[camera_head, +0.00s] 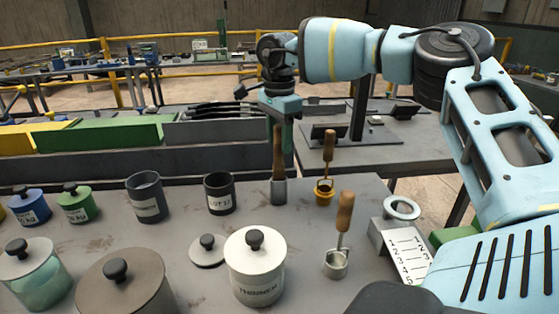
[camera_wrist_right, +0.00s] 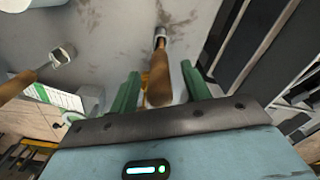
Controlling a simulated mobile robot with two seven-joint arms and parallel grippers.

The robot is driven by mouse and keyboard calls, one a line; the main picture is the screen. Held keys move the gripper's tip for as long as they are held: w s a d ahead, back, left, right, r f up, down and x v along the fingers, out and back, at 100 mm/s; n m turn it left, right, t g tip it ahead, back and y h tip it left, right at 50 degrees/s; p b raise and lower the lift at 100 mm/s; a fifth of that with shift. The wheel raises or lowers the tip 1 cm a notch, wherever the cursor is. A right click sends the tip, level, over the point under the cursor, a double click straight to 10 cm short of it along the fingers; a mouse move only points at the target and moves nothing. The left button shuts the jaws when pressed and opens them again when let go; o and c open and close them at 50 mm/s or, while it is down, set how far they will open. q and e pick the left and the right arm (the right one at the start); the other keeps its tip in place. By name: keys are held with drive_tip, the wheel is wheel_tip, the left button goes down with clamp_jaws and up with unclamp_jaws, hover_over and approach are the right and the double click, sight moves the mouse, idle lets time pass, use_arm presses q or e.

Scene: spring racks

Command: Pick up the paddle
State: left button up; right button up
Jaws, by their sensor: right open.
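The paddle (camera_head: 279,155), with a wooden handle and a grey lower end, stands upright near the far edge of the grey table. My right gripper (camera_head: 282,122) is above it, pointing down, with its fingers at the top of the handle. In the right wrist view, the paddle (camera_wrist_right: 159,88) has its handle between the two green fingers of my right gripper (camera_wrist_right: 160,80). The fingers are open, with a gap visible on both sides of the handle. My left gripper is not in view.
A dark pot (camera_head: 219,193) and a white lidded jar (camera_head: 254,268) are to the left. Long bins (camera_head: 105,133) line the back.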

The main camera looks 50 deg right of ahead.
drive_tip(key=shift+f, duration=0.4)
drive_tip(key=shift+a, duration=0.1)
drive_tip(key=c, duration=0.9)
clamp_jaws()
